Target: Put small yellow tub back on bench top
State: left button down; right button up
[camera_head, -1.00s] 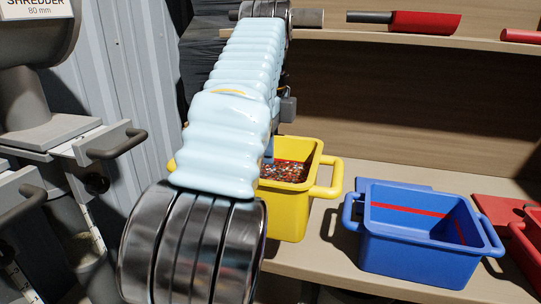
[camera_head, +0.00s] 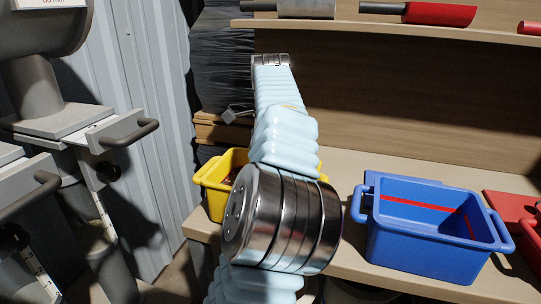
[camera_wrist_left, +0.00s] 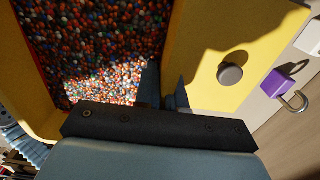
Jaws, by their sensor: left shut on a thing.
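The small yellow tub (camera_head: 213,189) is at the left end of the wooden bench top (camera_head: 348,259), partly hidden behind my left arm. Whether its base touches the bench is hidden. In the left wrist view the tub (camera_wrist_left: 205,92) is full of multicoloured granules. My left gripper (camera_wrist_left: 166,90) is shut on the tub's wall, with one finger inside against the granules and one outside. In the head view that gripper is hidden behind my arm. My right gripper is in neither view.
A blue tub (camera_head: 434,245) stands on the bench to the right, beside a red one (camera_head: 527,243). Grey machinery (camera_head: 60,105) stands at the left. A purple padlock (camera_wrist_left: 274,84) lies near the yellow tub.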

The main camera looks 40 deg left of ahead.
pick_arm(q)
jog(key=shift+f, duration=0.15)
jog(key=shift+f, duration=0.1)
jog(key=c, duration=1.2)
grip_release()
jog(key=shift+c, duration=0.2)
